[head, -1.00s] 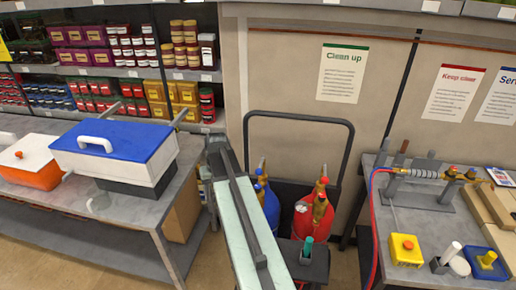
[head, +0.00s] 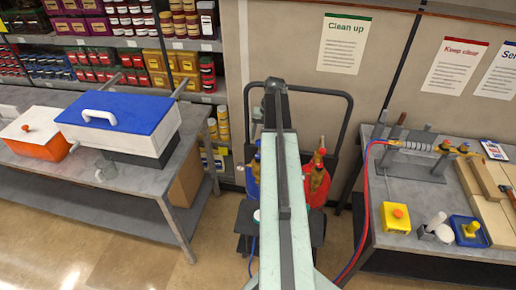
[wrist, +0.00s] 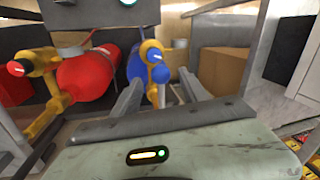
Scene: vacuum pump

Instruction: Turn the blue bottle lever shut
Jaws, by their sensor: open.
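The blue bottle (head: 254,178) stands in a cart, partly hidden behind my arm in the head view. In the wrist view the blue bottle (wrist: 136,62) has a brass valve (wrist: 151,54) with a blue lever (wrist: 160,73) and a white-tipped end. My gripper (wrist: 161,78) is open, its two grey fingers spread on either side of the valve and lever. I cannot tell whether either finger touches the lever. My gripper is not clearly seen in the head view.
The red bottle (head: 316,192) with its own brass valve (wrist: 45,68) stands beside the blue one. A dark cart frame (head: 347,110) rises around them. Workbenches stand left (head: 190,185) and right (head: 400,240). A red hose (head: 364,215) hangs by the right bench.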

